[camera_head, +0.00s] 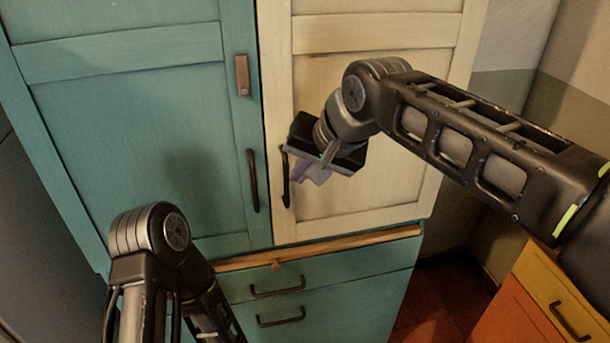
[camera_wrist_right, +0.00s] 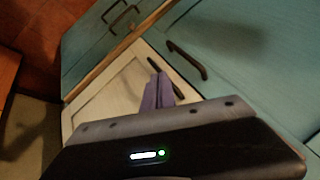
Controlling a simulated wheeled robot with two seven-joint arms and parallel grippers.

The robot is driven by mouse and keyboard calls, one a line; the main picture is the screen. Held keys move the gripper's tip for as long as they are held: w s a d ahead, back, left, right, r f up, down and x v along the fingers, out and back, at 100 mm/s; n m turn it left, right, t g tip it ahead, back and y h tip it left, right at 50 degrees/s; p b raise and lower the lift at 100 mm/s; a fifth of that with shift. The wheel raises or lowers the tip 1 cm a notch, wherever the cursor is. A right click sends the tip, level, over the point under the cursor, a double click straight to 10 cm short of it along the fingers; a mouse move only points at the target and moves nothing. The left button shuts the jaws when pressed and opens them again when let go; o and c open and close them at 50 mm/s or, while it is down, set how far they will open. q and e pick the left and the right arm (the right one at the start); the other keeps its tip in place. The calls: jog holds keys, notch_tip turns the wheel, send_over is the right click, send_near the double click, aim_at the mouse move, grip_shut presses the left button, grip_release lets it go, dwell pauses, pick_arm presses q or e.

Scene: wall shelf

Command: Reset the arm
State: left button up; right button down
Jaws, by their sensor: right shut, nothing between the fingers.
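My right gripper (camera_head: 308,172) is shut and empty in front of the cream cabinet door (camera_head: 385,120), close to that door's dark handle (camera_head: 286,178). I cannot tell whether it touches the handle. In the right wrist view its purple-grey fingers (camera_wrist_right: 158,92) are together, with the dark handle (camera_wrist_right: 153,65) of the cream door (camera_wrist_right: 105,95) just beyond them. My right arm reaches in from the right, bent at the elbow. My left arm shows at the lower left, but its gripper is out of view.
A teal door (camera_head: 120,110) with a dark handle (camera_head: 252,180) is beside the cream door; both look closed. Below are a wooden ledge (camera_head: 350,243) and teal drawers (camera_head: 350,290) with dark handles. An orange and yellow cabinet (camera_head: 545,300) stands at the lower right.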

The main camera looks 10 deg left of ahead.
jog(key=d+f+g, duration=0.1)
jog(key=d+f, duration=0.2)
jog(key=f, duration=0.9)
jog(key=d+f+g, duration=0.1)
jog(key=d+f, duration=0.2)
jog(key=f, duration=0.9)
jog(key=d+f+g, duration=0.1)
jog(key=d+f, duration=0.2)
jog(key=f, duration=0.9)
jog(key=s+d+f+m, duration=0.1)
jog(key=s+d+f, duration=0.3)
jog(key=s+f, duration=0.5)
jog(key=s+d+f+m+g+h, duration=0.1)
jog(key=s+d+f, duration=0.3)
jog(key=s+f, duration=0.5)
jog(key=s, duration=0.5)
jog(key=shift+s+d+f, duration=0.15)
jog(key=shift+s+d, duration=0.1)
jog(key=shift+d, duration=0.15)
